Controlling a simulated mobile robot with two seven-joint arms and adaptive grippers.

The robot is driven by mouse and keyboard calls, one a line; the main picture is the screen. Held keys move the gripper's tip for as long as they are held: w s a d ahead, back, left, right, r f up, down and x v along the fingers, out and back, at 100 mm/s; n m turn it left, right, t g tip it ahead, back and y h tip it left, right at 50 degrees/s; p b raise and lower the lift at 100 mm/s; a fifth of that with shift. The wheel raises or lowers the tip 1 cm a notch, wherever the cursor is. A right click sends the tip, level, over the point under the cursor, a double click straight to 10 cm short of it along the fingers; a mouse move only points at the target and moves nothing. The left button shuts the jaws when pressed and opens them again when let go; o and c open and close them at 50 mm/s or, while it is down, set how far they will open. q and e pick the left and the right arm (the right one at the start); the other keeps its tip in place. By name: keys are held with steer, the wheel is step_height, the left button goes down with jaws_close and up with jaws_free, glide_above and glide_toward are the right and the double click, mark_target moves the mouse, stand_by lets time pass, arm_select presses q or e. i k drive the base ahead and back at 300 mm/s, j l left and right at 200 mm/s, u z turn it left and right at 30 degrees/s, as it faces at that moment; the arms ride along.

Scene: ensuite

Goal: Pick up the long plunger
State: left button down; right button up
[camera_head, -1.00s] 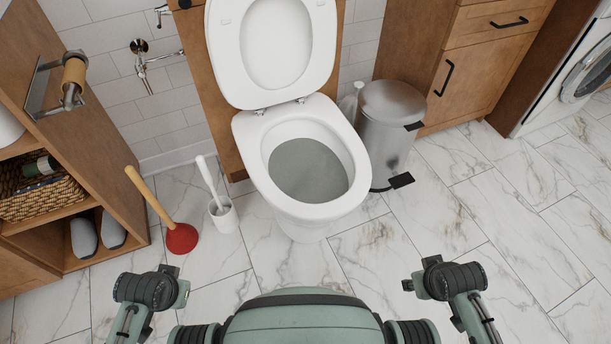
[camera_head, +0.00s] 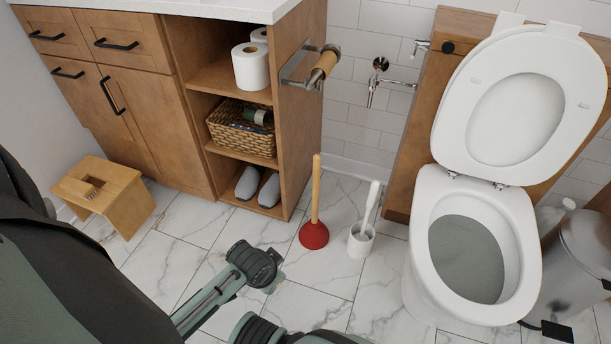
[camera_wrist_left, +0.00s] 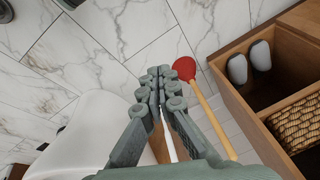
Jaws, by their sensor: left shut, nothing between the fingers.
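The long plunger has a red rubber cup (camera_head: 314,235) and a light wooden handle (camera_head: 316,190). It stands upright on the tiles between the shelf unit and the toilet brush. In the left wrist view its red cup (camera_wrist_left: 185,68) and handle (camera_wrist_left: 214,122) lie just right of my left gripper (camera_wrist_left: 161,82). That gripper is shut with its fingers together, empty and apart from the plunger. In the head view my left arm reaches in at the bottom, and its wrist (camera_head: 252,266) is left of and nearer than the plunger; the fingers are mostly hidden there. My right gripper is not in view.
A white toilet brush in its holder (camera_head: 361,240) stands close right of the plunger. The toilet (camera_head: 425,260) is further right, with a metal bin (camera_head: 585,245) beyond it. The wooden shelf unit (camera_head: 298,140) is behind left. A wooden stool (camera_head: 128,205) stands far left. Floor in front is clear.

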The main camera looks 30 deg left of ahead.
mark_target(313, 235)
steer(key=u, duration=0.95)
